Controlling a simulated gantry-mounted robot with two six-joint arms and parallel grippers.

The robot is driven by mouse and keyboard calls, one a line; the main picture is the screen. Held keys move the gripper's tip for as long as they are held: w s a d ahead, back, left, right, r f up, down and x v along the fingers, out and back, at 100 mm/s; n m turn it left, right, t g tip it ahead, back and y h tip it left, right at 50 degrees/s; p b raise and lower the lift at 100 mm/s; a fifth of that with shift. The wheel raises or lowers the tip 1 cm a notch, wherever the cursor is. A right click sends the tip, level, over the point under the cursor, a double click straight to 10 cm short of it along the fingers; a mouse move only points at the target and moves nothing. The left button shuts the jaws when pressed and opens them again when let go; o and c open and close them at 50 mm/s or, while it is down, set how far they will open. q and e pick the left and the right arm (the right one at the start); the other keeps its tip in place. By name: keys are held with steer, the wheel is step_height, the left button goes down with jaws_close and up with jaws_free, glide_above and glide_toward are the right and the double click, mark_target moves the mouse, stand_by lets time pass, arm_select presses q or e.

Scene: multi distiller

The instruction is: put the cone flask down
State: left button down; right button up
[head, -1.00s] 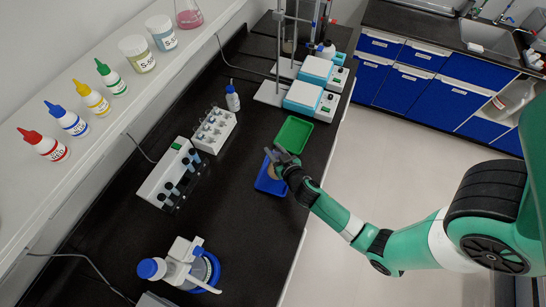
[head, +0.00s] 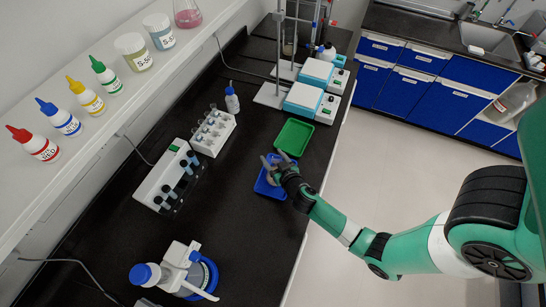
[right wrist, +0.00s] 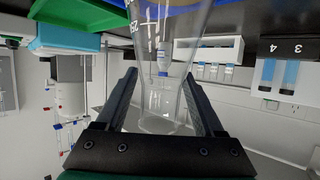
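The clear cone flask (right wrist: 168,112) shows in the right wrist view, upside down in that picture. Its neck lies between the fingers of my right gripper (right wrist: 159,75), with a narrow gap at each side. In the head view my right gripper (head: 274,160) is over the blue tray (head: 264,191), with its fingers spread. The flask is hard to make out there, being see-through and partly behind the gripper. Whether its base touches the tray cannot be seen. My left gripper is not in view.
A green tray (head: 293,136) lies just beyond the blue one. Hotplate stirrers (head: 303,99) with stands are at the far end. A white tube rack (head: 213,132) and a dark-vial rack (head: 163,180) are to the left. The bench's right edge is close to the blue tray.

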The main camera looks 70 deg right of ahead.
steer(key=shift+r, duration=0.15)
steer(key=shift+s+a, duration=0.2)
steer(key=v, duration=1.1)
steer(key=shift+r, duration=0.2)
steer(key=shift+s+a, duration=0.1)
